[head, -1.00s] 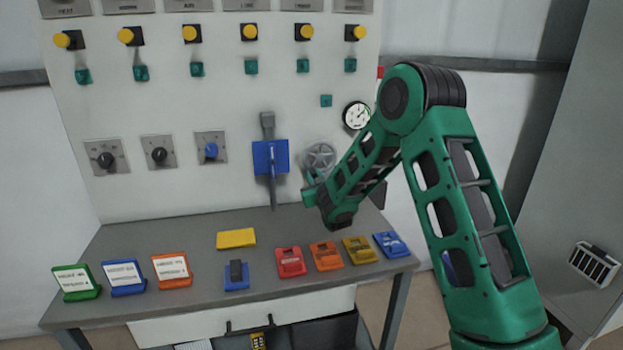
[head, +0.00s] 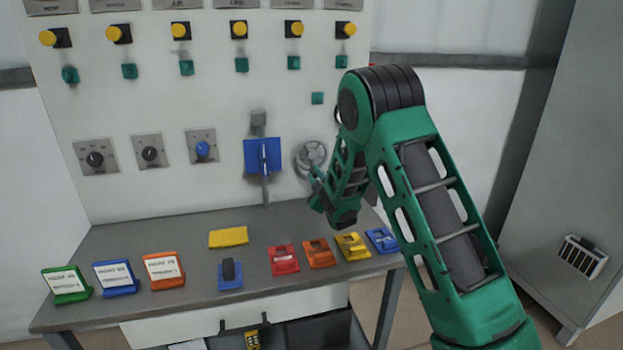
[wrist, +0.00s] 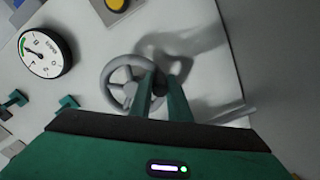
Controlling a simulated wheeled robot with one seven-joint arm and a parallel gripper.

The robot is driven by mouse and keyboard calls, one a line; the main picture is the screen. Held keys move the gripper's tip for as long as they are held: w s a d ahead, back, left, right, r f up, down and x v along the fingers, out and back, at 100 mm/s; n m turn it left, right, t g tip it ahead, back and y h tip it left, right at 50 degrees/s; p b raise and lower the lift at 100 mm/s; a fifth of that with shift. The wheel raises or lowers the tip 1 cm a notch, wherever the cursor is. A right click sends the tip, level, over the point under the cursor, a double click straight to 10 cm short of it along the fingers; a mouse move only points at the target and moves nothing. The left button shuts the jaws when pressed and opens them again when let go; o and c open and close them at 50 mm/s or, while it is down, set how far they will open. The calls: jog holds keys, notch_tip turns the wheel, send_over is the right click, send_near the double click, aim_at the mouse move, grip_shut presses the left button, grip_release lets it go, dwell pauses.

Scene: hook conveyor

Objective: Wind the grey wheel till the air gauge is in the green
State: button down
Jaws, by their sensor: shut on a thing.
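The grey wheel (head: 311,152) is on the upright panel, right of the blue switch, partly covered by my arm. In the wrist view the spoked wheel (wrist: 113,92) shows close up. My gripper (wrist: 160,84) is shut on the wheel's dark handle knob (wrist: 158,88), at the rim's right side in that view. My gripper (head: 316,184) reaches the wheel's lower right in the head view. The round white air gauge (wrist: 45,52) shows at upper left in the wrist view, with a green arc along its left edge. Its needle points toward that arc; whether it is inside is too small to tell.
The grey bench (head: 200,270) below holds several coloured blocks and a yellow piece (head: 228,237). The blue switch (head: 262,155) is just left of the wheel. A grey cabinet (head: 560,180) stands at the right.

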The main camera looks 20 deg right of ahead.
jog(key=shift+f+n, duration=0.15)
jog(key=shift+n, duration=0.15)
jog(key=c, duration=1.7)
grip_release()
jog(key=shift+d, duration=0.1)
jog(key=shift+o, duration=0.2)
jog(key=shift+s, duration=0.15)
jog(key=s, duration=1)
jog(key=shift+s, duration=0.15)
jog(key=shift+d, duration=0.1)
